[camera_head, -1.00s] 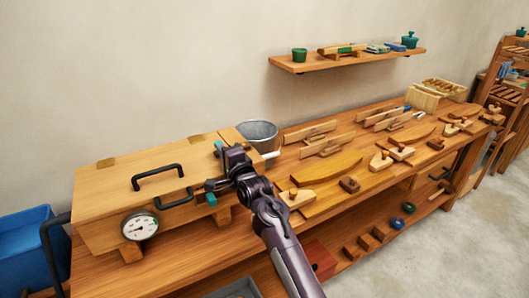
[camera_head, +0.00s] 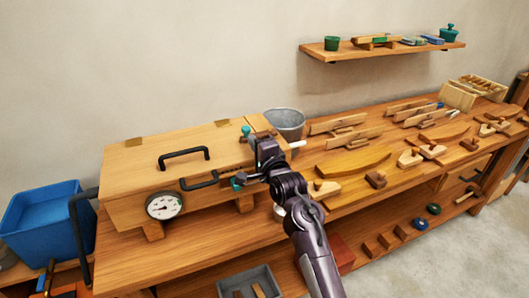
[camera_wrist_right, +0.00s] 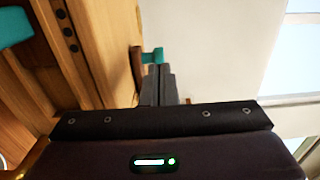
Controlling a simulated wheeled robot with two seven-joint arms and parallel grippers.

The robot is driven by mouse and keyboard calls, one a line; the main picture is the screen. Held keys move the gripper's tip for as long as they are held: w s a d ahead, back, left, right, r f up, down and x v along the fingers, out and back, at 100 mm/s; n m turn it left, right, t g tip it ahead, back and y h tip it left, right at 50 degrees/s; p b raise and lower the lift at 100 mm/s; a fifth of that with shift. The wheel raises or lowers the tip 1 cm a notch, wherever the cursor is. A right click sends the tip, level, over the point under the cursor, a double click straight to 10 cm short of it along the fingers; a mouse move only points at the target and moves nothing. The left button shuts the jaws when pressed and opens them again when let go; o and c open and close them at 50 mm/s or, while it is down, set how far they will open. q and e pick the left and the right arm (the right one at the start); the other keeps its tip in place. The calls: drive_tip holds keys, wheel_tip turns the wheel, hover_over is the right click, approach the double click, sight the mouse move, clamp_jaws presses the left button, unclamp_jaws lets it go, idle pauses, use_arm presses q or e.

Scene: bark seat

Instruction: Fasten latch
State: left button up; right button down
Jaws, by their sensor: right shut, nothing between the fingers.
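A long wooden box (camera_head: 130,184) with a closed-looking lid (camera_head: 130,154) sits on the bench. A black handle (camera_head: 184,158) is on the lid and a dial gauge (camera_head: 165,206) is on the front. One teal knob (camera_head: 246,131) is at the lid's right part; a lower teal piece (camera_head: 238,184) is at the box's front right. My right gripper (camera_head: 243,179) is shut and empty beside that lower piece. In the right wrist view, a teal piece (camera_wrist_right: 152,55) is at the shut fingertips (camera_wrist_right: 158,82); contact is unclear. The arm hides part of the latch area. My left gripper is out of view.
A metal bucket (camera_head: 285,122) stands behind my right arm. Wooden tools and a curved yellowish board (camera_head: 345,162) lie on the bench (camera_head: 205,233) to the right. A blue bin (camera_head: 42,222) is at the left and a grey tray (camera_head: 246,280) is below.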

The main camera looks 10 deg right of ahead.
drive_tip(key=shift+s+d+b, duration=0.2)
drive_tip(key=shift+s+d, duration=0.05)
drive_tip(key=shift+s, duration=0.8)
drive_tip(key=shift+s+d+b, duration=0.15)
drive_tip(key=shift+s+d, duration=0.1)
drive_tip(key=shift+s, duration=0.75)
